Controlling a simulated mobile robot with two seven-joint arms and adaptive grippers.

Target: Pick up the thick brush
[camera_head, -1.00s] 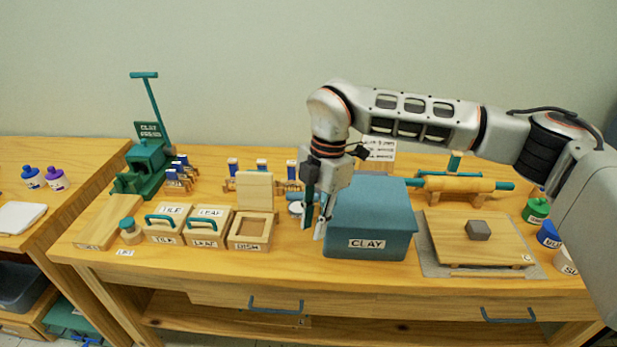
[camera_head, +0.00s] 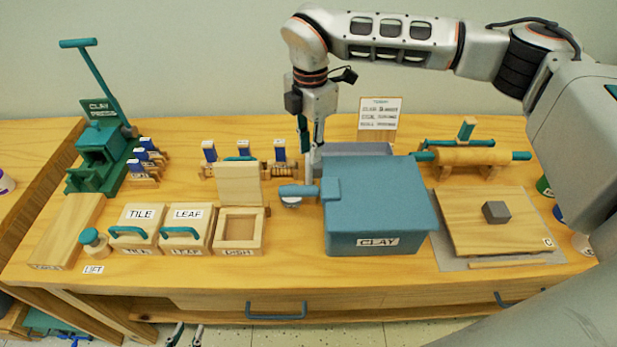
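I cannot make out a thick brush for certain. A blue piece with a pale rounded underside (camera_head: 291,192) stands just left of the blue CLAY box (camera_head: 375,215); whether it is a brush I cannot tell. A wooden rack with blue-topped items (camera_head: 244,168) stands behind the DISH mould. My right gripper (camera_head: 309,168) points down above the table, behind the blue piece and by the box's back left corner. Its fingers look slightly apart, seen nearly edge-on, with nothing visible between them. My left gripper (camera_head: 185,335) shows only its fingertips at the bottom edge, apart and empty.
TILE (camera_head: 138,214) and LEAF (camera_head: 187,218) boxes and the DISH mould (camera_head: 240,225) line the front left. A green clay press (camera_head: 100,150) stands at the back left. A rolling pin (camera_head: 470,156) and a board with a grey block (camera_head: 455,205) are at right.

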